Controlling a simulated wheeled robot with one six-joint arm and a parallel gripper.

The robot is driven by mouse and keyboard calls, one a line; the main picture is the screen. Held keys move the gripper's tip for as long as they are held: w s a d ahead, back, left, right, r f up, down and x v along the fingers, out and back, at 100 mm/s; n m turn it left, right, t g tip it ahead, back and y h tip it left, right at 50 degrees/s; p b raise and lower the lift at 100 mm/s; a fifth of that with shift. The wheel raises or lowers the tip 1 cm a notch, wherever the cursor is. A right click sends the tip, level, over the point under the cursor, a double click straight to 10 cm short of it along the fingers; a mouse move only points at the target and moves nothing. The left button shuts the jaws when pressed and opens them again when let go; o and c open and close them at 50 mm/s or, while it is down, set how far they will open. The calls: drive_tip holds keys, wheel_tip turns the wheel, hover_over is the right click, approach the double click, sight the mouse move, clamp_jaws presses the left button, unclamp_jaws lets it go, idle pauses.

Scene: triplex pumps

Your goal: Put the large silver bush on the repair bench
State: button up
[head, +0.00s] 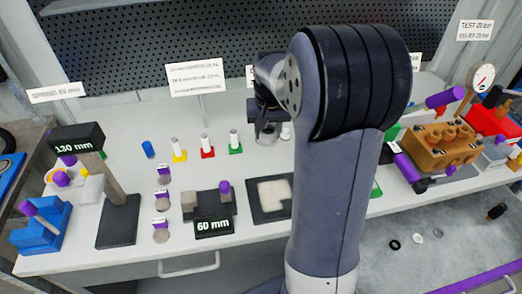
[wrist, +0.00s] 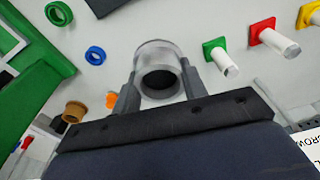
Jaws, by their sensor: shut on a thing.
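The large silver bush (wrist: 158,52) is a short, wide metal ring with a dark bore. In the wrist view it sits between the two grey fingers of my gripper (wrist: 160,82), which is shut on it. In the head view my gripper (head: 267,134) is over the back-middle of a long pale bench (head: 130,262), partly hidden by my arm. There the bush is not clear to see, and I cannot tell its height above the top. I cannot tell whether this bench is the one called the repair bench.
White posts on yellow (head: 180,155), red (head: 207,150) and green bases stand left of my gripper. A 60 mm gauge (head: 214,225), a 130 mm stand (head: 118,215) and a black-framed pale pad (head: 258,212) are nearer. An orange pump block (head: 440,143) is at right.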

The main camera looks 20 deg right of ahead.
sight(267, 161)
wheel_tip(267, 161, down, 10)
drive_tip(key=shift+r, duration=0.15)
idle(0.3)
drive_tip(key=shift+f, duration=0.25)
drive_tip(key=o, duration=1.1)
drive_tip(key=shift+r, duration=0.1)
drive_tip(key=shift+o, duration=0.2)
drive_tip(key=r, duration=0.4)
drive_tip(key=s+r, duration=0.1)
drive_tip(key=r, duration=0.7)
drive_tip(key=shift+s+a+r, duration=0.1)
drive_tip(key=shift+s+a, duration=0.1)
drive_tip(key=shift+a, duration=0.05)
drive_tip(key=shift+o, duration=0.5)
